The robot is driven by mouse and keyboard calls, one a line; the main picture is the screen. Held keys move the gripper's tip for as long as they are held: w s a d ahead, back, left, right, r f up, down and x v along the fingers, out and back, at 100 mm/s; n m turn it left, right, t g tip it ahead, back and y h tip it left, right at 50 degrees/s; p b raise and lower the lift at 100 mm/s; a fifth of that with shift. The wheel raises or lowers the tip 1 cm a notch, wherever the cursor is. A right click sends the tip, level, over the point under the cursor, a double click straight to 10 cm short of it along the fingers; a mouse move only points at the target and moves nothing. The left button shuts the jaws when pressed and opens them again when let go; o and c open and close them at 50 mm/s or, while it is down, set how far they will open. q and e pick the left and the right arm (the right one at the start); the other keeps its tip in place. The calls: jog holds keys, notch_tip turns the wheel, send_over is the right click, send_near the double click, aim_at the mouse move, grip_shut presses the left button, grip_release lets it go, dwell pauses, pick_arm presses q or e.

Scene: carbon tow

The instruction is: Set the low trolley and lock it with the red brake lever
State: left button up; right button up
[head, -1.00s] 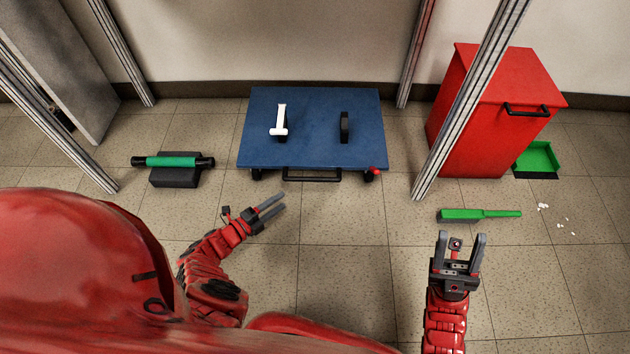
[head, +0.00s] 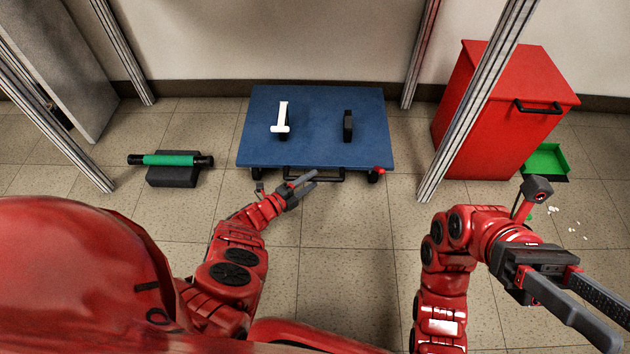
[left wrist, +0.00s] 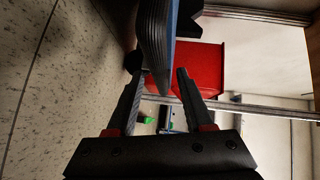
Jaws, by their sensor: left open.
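The low trolley (head: 220,0) is not at that spot; its blue deck stands by the back wall.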

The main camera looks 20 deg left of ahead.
pick_arm(q)
jog(key=shift+b+x, duration=0.8)
jog(key=shift+x, duration=0.15)
jog(key=shift+d, duration=0.15)
pick_arm(e)
jog(key=s+d+f+n+t+h, duration=0.2)
jog(key=s+d+n+t, duration=0.1)
jog(key=s+d+t, duration=0.3)
jog(key=shift+s+d+f+t+h, duration=0.25)
jog(key=shift+f+t+h, duration=0.1)
jog(key=shift+t, duration=0.75)
pick_arm(q)
grip_shut()
